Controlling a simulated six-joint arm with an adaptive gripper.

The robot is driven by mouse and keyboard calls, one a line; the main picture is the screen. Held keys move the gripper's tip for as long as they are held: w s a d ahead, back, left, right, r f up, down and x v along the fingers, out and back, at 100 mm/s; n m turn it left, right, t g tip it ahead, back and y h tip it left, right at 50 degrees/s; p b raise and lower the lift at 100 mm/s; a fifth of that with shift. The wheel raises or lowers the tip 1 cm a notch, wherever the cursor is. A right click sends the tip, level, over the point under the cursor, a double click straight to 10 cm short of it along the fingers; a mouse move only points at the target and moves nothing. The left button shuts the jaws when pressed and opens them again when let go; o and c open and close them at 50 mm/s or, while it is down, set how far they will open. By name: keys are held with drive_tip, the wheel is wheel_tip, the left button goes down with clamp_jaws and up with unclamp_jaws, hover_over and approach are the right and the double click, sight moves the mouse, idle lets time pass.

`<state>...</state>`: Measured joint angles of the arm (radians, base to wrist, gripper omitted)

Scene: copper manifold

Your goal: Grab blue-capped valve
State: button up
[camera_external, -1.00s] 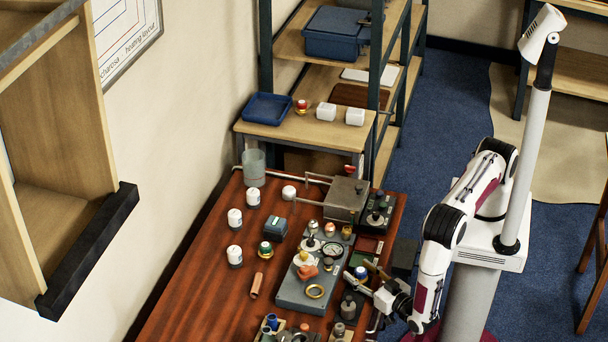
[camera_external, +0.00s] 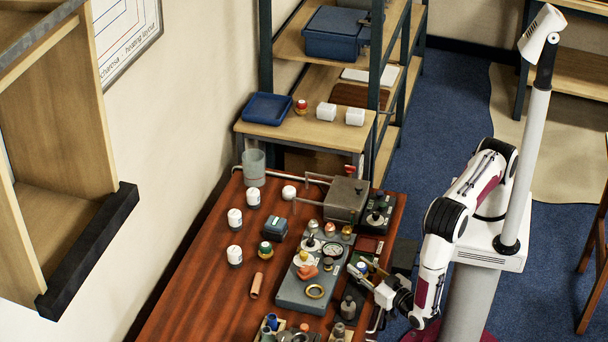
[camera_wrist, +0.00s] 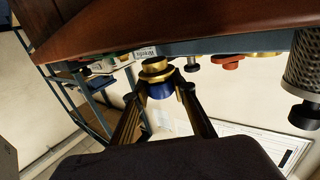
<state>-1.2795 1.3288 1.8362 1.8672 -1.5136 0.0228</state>
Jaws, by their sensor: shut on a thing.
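The blue-capped valve (camera_wrist: 158,88) shows in the middle of the wrist view, with a blue band, a brass part and a pale end. My gripper (camera_wrist: 160,92) has one finger on each side of it and is shut on it. In the external view the valve (camera_external: 362,268) is a small blue and white spot between the fingertips of my gripper (camera_external: 364,273), at the right side of the wooden table (camera_external: 190,290). The fingers hide part of it. I cannot tell how far it is above the table.
A grey manifold board (camera_external: 292,291) with a gauge and fittings lies just left of my gripper. A dark weight-like part (camera_external: 348,308) stands close in front. A metal box (camera_external: 346,200) is behind. White-capped jars (camera_external: 235,218) stand at the left, with bare table around them.

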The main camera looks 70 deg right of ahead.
sight(361, 265)
drive_tip(key=shift+r, duration=3.95)
